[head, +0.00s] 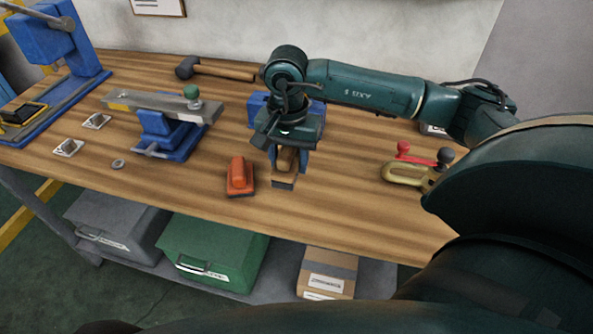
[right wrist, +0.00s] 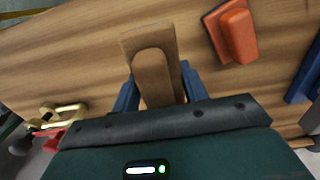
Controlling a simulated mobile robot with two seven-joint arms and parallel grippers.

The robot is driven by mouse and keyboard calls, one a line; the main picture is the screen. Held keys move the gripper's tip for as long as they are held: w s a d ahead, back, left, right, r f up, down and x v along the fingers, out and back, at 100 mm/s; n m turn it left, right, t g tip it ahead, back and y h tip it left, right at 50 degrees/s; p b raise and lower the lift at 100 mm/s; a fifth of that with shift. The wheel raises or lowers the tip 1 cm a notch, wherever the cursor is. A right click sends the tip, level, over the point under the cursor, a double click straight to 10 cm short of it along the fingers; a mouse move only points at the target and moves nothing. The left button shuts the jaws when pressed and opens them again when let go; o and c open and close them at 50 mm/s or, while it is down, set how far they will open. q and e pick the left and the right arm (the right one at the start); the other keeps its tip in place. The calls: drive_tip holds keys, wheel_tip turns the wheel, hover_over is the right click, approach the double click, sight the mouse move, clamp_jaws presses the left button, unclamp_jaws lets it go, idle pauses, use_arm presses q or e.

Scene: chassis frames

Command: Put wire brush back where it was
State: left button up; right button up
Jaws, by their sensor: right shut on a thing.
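The wire brush (head: 283,182) is a brown wooden block with a raised grip, on or just above the middle of the workbench near its front. My right gripper (head: 289,158) reaches down over it and is shut on its grip. In the right wrist view the brush (right wrist: 150,62) shows between the two blue fingers of the right gripper (right wrist: 159,88). Its underside is hidden, so I cannot tell whether it touches the wood. My left gripper is not in view.
An orange sanding block (head: 239,178) lies just left of the brush. A blue vise (head: 165,130), a hammer (head: 215,70) and blue things behind my gripper stand farther back. A clamp with red handle (head: 408,170) lies at right. Bare wood separates the brush and clamp.

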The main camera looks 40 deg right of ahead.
drive_tip(key=shift+f, duration=3)
drive_tip(key=shift+f, duration=0.2)
drive_tip(key=o, duration=1)
drive_tip(key=shift+c, duration=0.2)
drive_tip(key=shift+r, duration=0.1)
wheel_tip(320, 180, up, 12)
drive_tip(key=shift+r+b, duration=0.1)
drive_tip(key=shift+b, duration=0.35)
